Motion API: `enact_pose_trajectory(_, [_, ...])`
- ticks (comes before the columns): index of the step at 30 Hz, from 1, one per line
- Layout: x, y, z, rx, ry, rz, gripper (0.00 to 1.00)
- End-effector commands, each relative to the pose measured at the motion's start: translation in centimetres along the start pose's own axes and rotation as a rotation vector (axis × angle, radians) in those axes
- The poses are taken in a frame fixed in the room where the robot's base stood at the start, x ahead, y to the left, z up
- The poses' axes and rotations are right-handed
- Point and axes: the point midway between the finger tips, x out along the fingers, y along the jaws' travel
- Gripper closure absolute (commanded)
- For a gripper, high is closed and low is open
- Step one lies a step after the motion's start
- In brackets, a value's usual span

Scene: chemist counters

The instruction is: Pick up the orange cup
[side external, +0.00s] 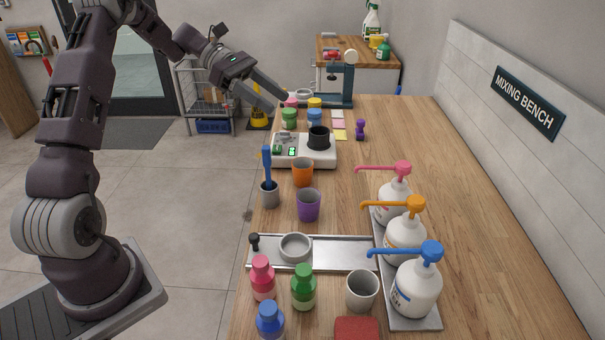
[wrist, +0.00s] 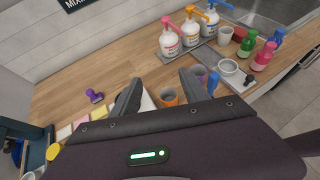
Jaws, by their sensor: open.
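The orange cup (side external: 302,171) stands upright on the wooden bench, between the white scale and the purple cup (side external: 308,205). In the wrist view the orange cup (wrist: 168,97) shows between my two fingers, farther off and partly hidden by the gripper body. My gripper (side external: 279,99) is open and empty, above the far left part of the bench near the green and blue jars. It is apart from the orange cup. In the wrist view its fingertips (wrist: 160,80) are spread wide.
A white scale (side external: 325,152) with a black cup (side external: 319,138) stands just behind the orange cup. A grey holder with a blue brush (side external: 267,165) stands at its left. Pump bottles (side external: 405,240) line the right side. Bare bench (side external: 450,170) lies at the right.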

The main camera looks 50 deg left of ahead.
Motion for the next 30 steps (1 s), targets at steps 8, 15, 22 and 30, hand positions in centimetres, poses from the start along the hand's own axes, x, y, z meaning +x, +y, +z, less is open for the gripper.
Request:
enact_pose_trajectory(8, [5.8,0.0,-10.2,0.002,0.001,-0.003,0.47])
enact_pose_trajectory(15, [10.5,0.0,-10.5,0.006,0.002,-0.004,0.47])
enact_pose_trajectory(22, [14.1,-0.1,-10.5,0.006,0.002,-0.005,0.47])
enact_pose_trajectory(30, [17.8,0.0,-10.5,0.006,0.004,-0.001,0.47])
